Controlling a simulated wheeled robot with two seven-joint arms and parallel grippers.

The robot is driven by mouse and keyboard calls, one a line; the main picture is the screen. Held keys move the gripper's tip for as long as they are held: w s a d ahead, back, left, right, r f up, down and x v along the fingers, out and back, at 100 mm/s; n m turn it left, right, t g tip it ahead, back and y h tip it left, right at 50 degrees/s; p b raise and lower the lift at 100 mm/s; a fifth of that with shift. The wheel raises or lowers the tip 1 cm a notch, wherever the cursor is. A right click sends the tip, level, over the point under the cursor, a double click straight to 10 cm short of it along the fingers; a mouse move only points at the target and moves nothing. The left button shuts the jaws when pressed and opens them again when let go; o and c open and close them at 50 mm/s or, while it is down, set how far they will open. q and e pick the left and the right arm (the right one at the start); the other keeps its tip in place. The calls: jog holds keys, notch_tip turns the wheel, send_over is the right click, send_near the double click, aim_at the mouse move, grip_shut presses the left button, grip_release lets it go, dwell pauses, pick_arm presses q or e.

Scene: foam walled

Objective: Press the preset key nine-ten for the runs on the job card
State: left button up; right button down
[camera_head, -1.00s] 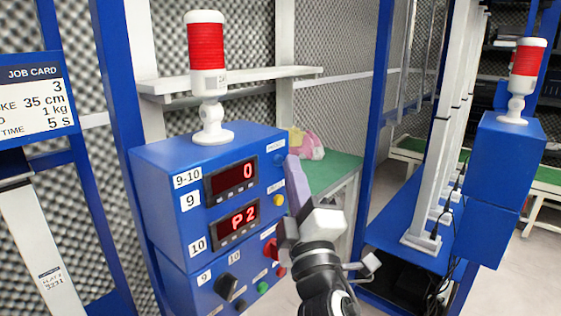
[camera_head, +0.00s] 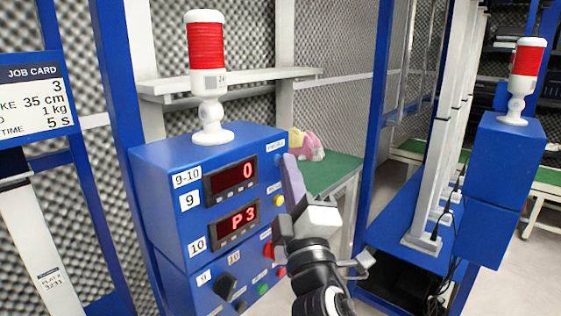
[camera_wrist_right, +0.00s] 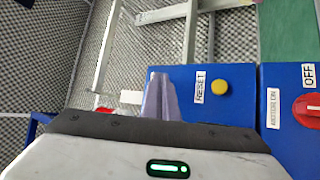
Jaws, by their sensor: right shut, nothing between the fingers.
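The blue control box labelled 9-10 (camera_head: 160,160) stands in the middle left. Its upper display (camera_head: 231,180), marked 9, reads 0. Its lower display (camera_head: 233,222), marked 10, reads P3. The job card (camera_head: 36,100) at the left edge shows 3, 35 cm, 1 kg and 5 s, partly cut off. My right gripper (camera_head: 292,178) is shut and empty, its fingertips beside the upper right of the box front, where they hide part of the panel. The right wrist view shows the shut fingers (camera_wrist_right: 160,97) beside the RESET label and a yellow button (camera_wrist_right: 220,88). My left gripper is out of view.
A red and white signal lamp (camera_head: 208,75) stands on the box. Below are a black knob (camera_head: 225,287), a green button (camera_head: 263,288) and a red switch (camera_wrist_right: 309,108) by an OFF label. A green table (camera_head: 335,173) with a pink and yellow object stands behind.

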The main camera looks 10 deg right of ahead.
jog(key=shift+s+d+p, duration=0.3)
jog(key=shift+s+d, duration=0.2)
jog(key=shift+s, duration=0.2)
jog(key=shift+d, duration=0.1)
jog(key=s+d, duration=0.1)
jog(key=s, duration=0.1)
jog(key=s+d+p, duration=0.1)
jog(key=s+d, duration=0.1)
dwell(0.5)
dwell(0.4)
